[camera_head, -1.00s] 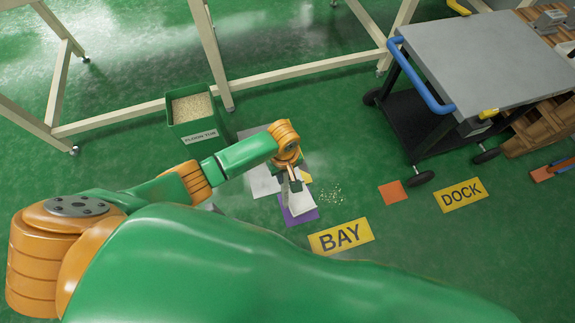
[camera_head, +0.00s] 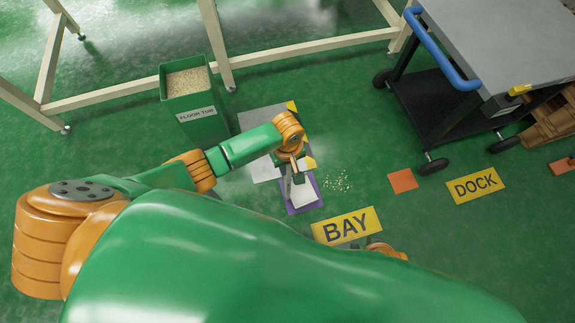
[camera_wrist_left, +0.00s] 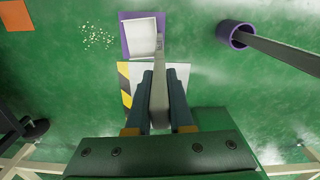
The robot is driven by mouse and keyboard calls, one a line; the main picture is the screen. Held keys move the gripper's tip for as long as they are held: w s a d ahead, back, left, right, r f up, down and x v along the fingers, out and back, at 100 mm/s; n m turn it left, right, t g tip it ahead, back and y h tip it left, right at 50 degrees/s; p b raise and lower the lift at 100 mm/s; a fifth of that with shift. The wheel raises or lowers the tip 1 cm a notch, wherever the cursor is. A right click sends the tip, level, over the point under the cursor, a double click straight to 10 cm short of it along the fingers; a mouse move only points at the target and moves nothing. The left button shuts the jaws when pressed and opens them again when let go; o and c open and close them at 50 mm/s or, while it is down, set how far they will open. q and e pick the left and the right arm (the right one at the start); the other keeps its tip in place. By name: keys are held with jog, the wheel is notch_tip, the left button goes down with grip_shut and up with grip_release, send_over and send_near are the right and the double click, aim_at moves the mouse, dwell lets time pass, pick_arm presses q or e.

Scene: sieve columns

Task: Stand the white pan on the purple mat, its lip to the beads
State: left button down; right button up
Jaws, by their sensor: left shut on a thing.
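The white pan (camera_head: 303,194) shows over the purple mat (camera_head: 291,209), with purple showing along its sides. In the left wrist view the pan (camera_wrist_left: 143,37) lies inside the outline of the mat (camera_wrist_left: 124,38). I cannot tell whether it touches the mat, or which edge is its lip. My left gripper (camera_head: 293,184) is shut on the pan's grey handle (camera_wrist_left: 160,85). The beads (camera_head: 337,180) are scattered on the green floor beside the mat, right of it in the head view and left of it (camera_wrist_left: 98,38) in the wrist view.
The green FLOOR TUB (camera_head: 197,115) of pale grains stands behind, near a beige frame. A yellow BAY sign (camera_head: 346,226), an orange square (camera_head: 402,181) and a DOCK sign (camera_head: 475,186) lie rightward. A grey cart (camera_head: 505,45) stands back right. A purple ring (camera_wrist_left: 237,35) shows in the wrist view.

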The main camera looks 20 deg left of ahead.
pick_arm(q)
jog(key=shift+f+b, duration=0.35)
jog(key=shift+f, duration=0.1)
dwell(0.3)
jog(key=c, duration=0.7)
grip_release()
